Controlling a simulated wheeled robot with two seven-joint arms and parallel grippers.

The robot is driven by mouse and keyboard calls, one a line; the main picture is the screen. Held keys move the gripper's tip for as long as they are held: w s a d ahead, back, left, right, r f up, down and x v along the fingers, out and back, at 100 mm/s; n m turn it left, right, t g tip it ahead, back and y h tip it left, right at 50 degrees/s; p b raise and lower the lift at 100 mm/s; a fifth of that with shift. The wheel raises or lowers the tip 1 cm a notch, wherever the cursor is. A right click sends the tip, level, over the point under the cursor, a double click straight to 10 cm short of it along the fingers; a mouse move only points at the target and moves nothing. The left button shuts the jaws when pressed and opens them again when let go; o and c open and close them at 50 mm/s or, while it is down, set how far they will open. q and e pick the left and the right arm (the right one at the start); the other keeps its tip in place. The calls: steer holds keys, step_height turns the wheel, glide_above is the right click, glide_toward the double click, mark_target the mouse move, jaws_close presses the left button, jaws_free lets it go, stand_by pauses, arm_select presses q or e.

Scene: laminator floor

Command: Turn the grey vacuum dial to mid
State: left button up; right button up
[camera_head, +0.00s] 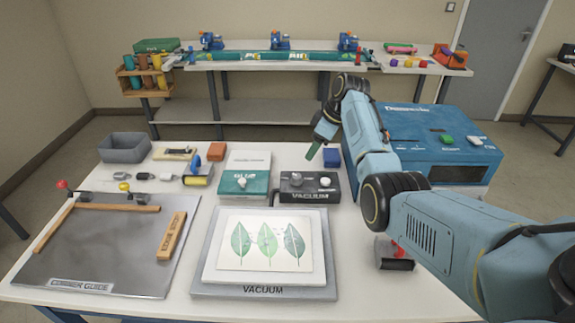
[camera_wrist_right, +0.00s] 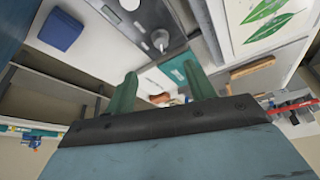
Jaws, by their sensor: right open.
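The vacuum box (camera_head: 310,194) is a black unit with a VACUUM label on the table's middle. The grey dial (camera_head: 297,179) stands on its top left, with a whiter knob (camera_head: 325,182) to its right. My right gripper (camera_head: 318,142) is above and behind the box, its green fingers pointing down. In the wrist view its two fingers (camera_wrist_right: 160,88) are apart with nothing held between them. The dial (camera_wrist_right: 160,40) shows there beyond the fingers, apart from them. The dial's pointer setting is too small to read. My left gripper is not in view.
The leaf board (camera_head: 222,265) lies in front on a grey VACUUM plate (camera_head: 205,283). The large blue laminator (camera_head: 425,150) stands at right, behind my arm.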

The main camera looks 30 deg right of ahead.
steer(key=b, duration=0.1)
glide_above(298, 176)
steer(key=s+d, duration=0.1)
steer(key=s, duration=0.1)
step_height(298, 176, down, 7)
steer(key=shift+s+d+r, duration=0.1)
steer(key=b+x, duration=0.3)
steer(key=x, duration=0.1)
steer(key=shift+f, duration=0.25)
steer(key=shift+w+f+b, duration=0.3)
steer(key=shift+f+b, duration=0.1)
steer(key=shift+f, duration=0.1)
